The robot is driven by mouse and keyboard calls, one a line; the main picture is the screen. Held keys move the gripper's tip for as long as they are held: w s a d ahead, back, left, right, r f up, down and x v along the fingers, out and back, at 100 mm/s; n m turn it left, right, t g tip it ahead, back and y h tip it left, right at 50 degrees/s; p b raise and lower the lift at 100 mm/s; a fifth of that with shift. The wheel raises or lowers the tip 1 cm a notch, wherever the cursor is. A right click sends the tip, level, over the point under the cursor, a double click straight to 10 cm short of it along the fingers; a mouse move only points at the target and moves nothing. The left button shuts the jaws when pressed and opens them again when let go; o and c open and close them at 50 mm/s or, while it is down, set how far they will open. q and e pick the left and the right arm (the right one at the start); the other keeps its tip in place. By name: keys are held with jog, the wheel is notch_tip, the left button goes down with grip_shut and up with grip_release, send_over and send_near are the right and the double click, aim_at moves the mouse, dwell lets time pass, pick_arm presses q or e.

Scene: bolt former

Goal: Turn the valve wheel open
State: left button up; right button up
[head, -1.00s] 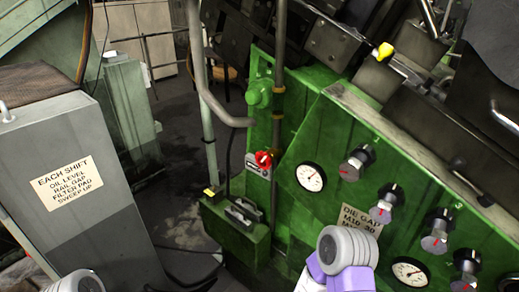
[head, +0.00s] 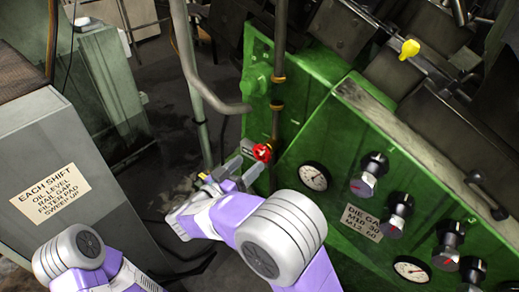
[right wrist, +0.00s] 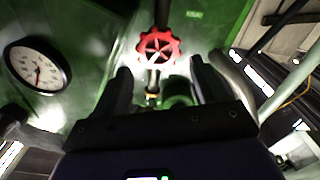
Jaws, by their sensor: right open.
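The red valve wheel (head: 262,152) is on the green machine at the foot of a brown vertical pipe, left of the upper dial gauge. My right gripper (head: 241,171) is open beside the wheel, its fingers pointing toward it. In the right wrist view the wheel (right wrist: 158,47) shows face-on with its spokes, beyond the fingertips and roughly between the two open fingers (right wrist: 160,76). The fingers do not appear closed on it. My left arm shows at the lower left of the head view, but its gripper is out of view.
A dial gauge (head: 314,176) and several black knobs sit right of the wheel on the green panel (head: 300,130). A bent grey pipe (head: 205,95) hangs at the upper left of the wheel. A grey cabinet (head: 60,150) stands at the left.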

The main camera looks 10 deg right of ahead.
aim_at(260, 154)
jog(key=x, duration=0.7)
jog(key=shift+s+f, duration=0.1)
jog(key=c, duration=0.7)
